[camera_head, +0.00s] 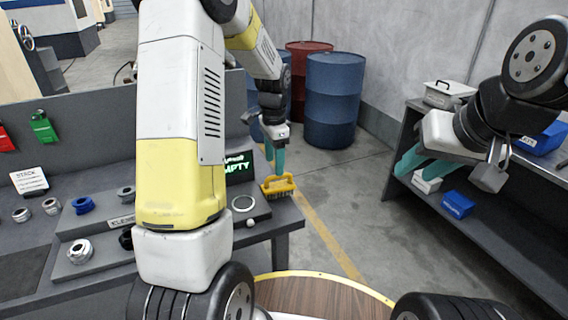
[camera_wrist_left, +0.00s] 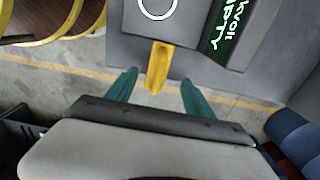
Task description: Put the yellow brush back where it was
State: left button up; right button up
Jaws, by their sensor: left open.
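The yellow brush (camera_head: 279,184) has a yellow handle and dark bristles. In the head view it rests at the right end of the grey workbench (camera_head: 262,225), close to the edge. My left gripper (camera_head: 274,160) points down just above it, with teal fingers. In the left wrist view the brush (camera_wrist_left: 158,66) lies between the two spread fingers of my left gripper (camera_wrist_left: 152,92), not visibly touched by either. My right gripper (camera_head: 418,165) is over by the shelf on the right; its teal fingers appear apart, with nothing seen between them.
A dark sign with green "EMPTY" letters (camera_head: 239,168) and a round white-ringed plate (camera_head: 249,206) are beside the brush. Blue (camera_head: 333,98) and red (camera_head: 306,62) barrels stand behind. A grey shelf unit (camera_head: 485,228) is at right; floor between is clear.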

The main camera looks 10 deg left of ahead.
pick_arm(q)
jog(key=s+r+n+t+h, duration=0.1)
jog(key=s+r+n, duration=0.2)
jog(key=s+r, duration=0.4)
jog(key=s+r+n+t, duration=0.2)
jog(key=s+r, duration=0.3)
jog(key=r, duration=0.4)
jog(key=s+d+r+n+t+h, duration=0.1)
jog(key=s+n, duration=0.4)
jog(key=s, duration=0.7)
jog(key=shift+d+r+n+t, duration=0.3)
jog(key=shift+d+r+t, duration=0.3)
jog(key=shift+t, duration=0.4)
